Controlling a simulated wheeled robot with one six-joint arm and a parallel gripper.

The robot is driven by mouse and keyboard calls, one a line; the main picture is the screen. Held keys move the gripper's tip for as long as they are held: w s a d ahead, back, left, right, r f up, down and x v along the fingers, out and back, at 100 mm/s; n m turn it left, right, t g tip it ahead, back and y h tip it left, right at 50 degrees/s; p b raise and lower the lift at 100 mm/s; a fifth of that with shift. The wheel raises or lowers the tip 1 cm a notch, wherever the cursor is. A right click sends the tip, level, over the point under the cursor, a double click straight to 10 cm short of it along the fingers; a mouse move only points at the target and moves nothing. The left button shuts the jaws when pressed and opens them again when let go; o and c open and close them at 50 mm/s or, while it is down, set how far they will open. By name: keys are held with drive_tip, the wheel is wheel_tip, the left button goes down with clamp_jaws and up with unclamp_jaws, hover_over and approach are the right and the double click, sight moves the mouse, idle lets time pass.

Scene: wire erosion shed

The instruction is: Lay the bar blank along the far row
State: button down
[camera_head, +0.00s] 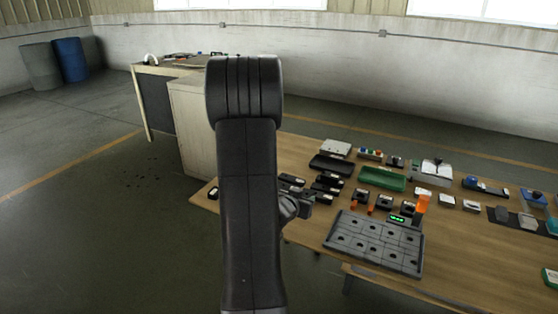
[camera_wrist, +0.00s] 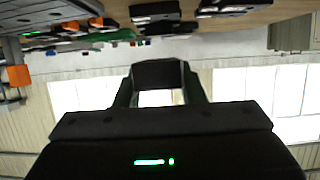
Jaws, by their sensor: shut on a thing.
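My gripper (camera_wrist: 157,86) is shut in the wrist view, its two dark fingers on either side of a dark, blocky piece (camera_wrist: 158,73). This looks like the bar blank, though its length is hidden by the angle. In the wrist view the table shows upside down along the top, apart from the held piece.
The wooden table (camera_head: 460,266) also holds a green tray (camera_head: 382,179), a black tray (camera_head: 332,165), several dark blocks and an orange upright piece (camera_head: 422,203) close behind the grey tray. A pale cabinet (camera_head: 190,130) stands left of the table. Bare wood lies right of the grey tray.

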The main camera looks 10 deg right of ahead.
sight(301, 227)
drive_tip(key=a+f+n+t+y+p, duration=0.15)
drive_tip(key=a+n+y, duration=0.25)
drive_tip(key=a, duration=0.4)
drive_tip(key=a+f+n+t+y+p, duration=0.1)
drive_tip(key=a+f+n+y+p, duration=0.25)
drive_tip(key=a, duration=0.55)
drive_tip(key=d+m+h+b, duration=0.1)
drive_tip(key=d, duration=0.2)
drive_tip(key=w+d+r+m+h+b, duration=0.1)
drive_tip(key=d, duration=0.2)
drive_tip(key=d+r+m+h+b, duration=0.1)
drive_tip(key=d+m, duration=0.1)
drive_tip(key=d, duration=0.1)
drive_tip(key=shift+w+d+r+g+h, duration=0.1)
drive_tip(key=shift+w+r+g+h, duration=0.15)
drive_tip(key=shift+g+h, duration=0.1)
drive_tip(key=d+r+m+h, duration=0.1)
drive_tip(key=d, duration=0.1)
drive_tip(key=s+d+r+m+g+h+b, duration=0.1)
drive_tip(key=d, duration=0.2)
drive_tip(key=d+m+h+b, duration=0.1)
drive_tip(key=d, duration=0.2)
drive_tip(key=shift+s+r+m+g+h, duration=0.25)
drive_tip(key=shift+r+g+h, duration=0.15)
drive_tip(key=shift+a+f+b, duration=0.1)
drive_tip(key=shift+f+b, duration=0.85)
drive_tip(key=shift+f, duration=3.9)
